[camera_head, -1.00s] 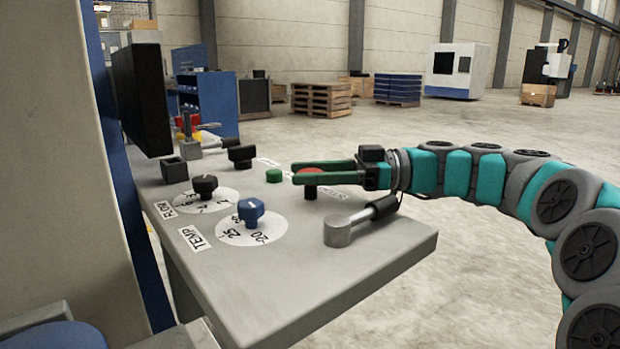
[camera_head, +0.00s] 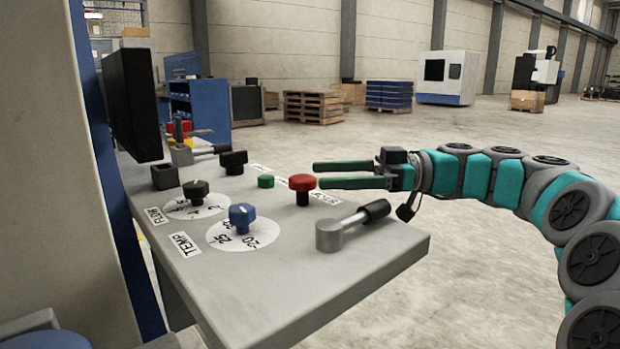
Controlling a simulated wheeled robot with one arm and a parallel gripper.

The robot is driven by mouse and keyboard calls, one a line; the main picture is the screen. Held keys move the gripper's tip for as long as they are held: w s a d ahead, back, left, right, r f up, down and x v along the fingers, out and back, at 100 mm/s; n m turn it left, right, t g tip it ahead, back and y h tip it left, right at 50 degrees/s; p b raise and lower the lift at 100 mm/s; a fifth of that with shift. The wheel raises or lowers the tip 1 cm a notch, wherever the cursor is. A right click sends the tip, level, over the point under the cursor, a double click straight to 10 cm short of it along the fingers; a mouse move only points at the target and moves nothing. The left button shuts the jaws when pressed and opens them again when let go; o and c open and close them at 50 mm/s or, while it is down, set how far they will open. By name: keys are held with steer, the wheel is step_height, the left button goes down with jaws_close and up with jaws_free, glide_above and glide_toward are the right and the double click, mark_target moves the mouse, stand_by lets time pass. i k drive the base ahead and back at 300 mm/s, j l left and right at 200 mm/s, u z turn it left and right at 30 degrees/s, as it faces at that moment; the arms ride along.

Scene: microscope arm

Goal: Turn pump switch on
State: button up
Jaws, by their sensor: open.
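My gripper (camera_head: 319,175) is open and empty, its two green fingers pointing left. It is just right of the red mushroom button (camera_head: 302,183) on the grey control panel (camera_head: 290,285). No label that reads as pump is legible, so I cannot tell which control is the pump switch. A small green button (camera_head: 266,181) is left of the red one. A black switch or knob (camera_head: 233,161) stands behind it. A lever with a black handle (camera_head: 350,227) lies near the panel's right edge.
A black FLOW knob (camera_head: 196,192) and a blue TEMP knob (camera_head: 242,217) sit on white dials. A second lever (camera_head: 190,152) is at the back. A black screen (camera_head: 133,104) rises at the left. Open floor lies right of the panel.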

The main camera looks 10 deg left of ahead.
mark_target(234, 161)
steer(key=i+l, duration=0.1)
steer(key=l, duration=0.9)
steer(key=i+l, duration=0.15)
steer(key=l, duration=0.3)
